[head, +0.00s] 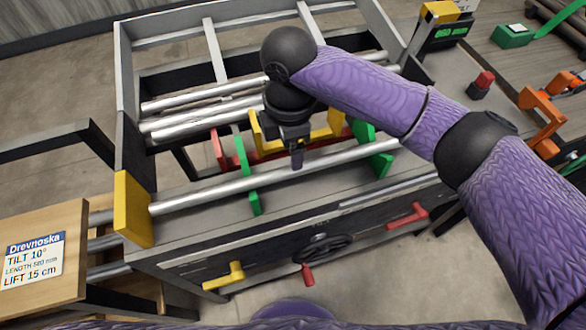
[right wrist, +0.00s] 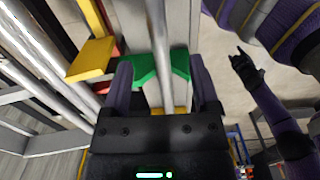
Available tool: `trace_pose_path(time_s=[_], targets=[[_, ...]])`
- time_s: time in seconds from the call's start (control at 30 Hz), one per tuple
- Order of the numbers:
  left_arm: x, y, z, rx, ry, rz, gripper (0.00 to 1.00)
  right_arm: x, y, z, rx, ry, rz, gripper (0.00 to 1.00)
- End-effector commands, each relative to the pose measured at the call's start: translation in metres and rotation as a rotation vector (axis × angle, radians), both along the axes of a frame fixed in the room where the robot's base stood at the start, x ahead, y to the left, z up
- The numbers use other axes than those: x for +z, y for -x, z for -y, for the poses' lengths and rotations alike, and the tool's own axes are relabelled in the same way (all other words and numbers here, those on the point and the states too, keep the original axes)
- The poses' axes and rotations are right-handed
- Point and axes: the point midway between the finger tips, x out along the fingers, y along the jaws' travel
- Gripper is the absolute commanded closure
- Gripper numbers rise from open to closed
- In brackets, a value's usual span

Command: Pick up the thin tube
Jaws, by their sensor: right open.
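Several silver tubes lie across the grey frame in the head view. The one nearest the front, a thin tube (head: 205,193), runs from the yellow block (head: 133,208) at the left towards the green piece (head: 376,152) at the right. My right gripper (head: 297,158) is over this tube from above. In the right wrist view my right gripper (right wrist: 163,88) is open, and a silver tube (right wrist: 159,40) runs between its fingers, beside a green plate (right wrist: 145,72). Contact cannot be told. A dark hand on a purple arm, probably my left gripper (right wrist: 246,66), shows away from the tubes; its jaw state is unclear.
Two thicker tubes (head: 190,120) lie behind the front one. Green stops (head: 254,203) and a red bar (head: 222,148) stand close to the gripper. A handwheel (head: 323,248) and red handle (head: 408,216) stick out in front. A wooden box (head: 35,215) is at the left.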

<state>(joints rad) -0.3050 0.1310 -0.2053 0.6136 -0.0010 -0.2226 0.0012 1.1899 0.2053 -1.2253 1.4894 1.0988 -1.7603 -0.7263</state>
Motion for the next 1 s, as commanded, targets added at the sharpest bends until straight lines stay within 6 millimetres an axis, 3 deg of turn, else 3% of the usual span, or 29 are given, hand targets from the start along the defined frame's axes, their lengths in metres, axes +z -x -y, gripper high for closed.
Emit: trace_pose_path(time_s=[0.03, 0.37, 0.6, 0.93, 1.0], targets=[[-0.009, 0.003, -0.003, -0.001, -0.004, -0.008, 0.41, -0.016, 0.000, 0.000, -0.001, -0.001, -0.004, 0.23], [-0.037, 0.029, -0.013, 0.003, -0.024, -0.066, 0.41, -0.075, -0.004, 0.005, -0.003, -0.001, -0.003, 0.23], [-0.035, 0.028, -0.018, 0.003, -0.033, -0.066, 0.41, -0.076, -0.004, 0.004, -0.002, -0.003, 0.002, 0.25], [-0.036, 0.023, -0.018, 0.000, -0.032, -0.059, 0.41, -0.076, -0.004, 0.004, -0.002, -0.004, 0.002, 0.95], [-0.036, 0.022, -0.017, 0.000, -0.031, -0.057, 0.41, -0.076, -0.004, 0.004, -0.002, -0.004, 0.002, 1.00]])
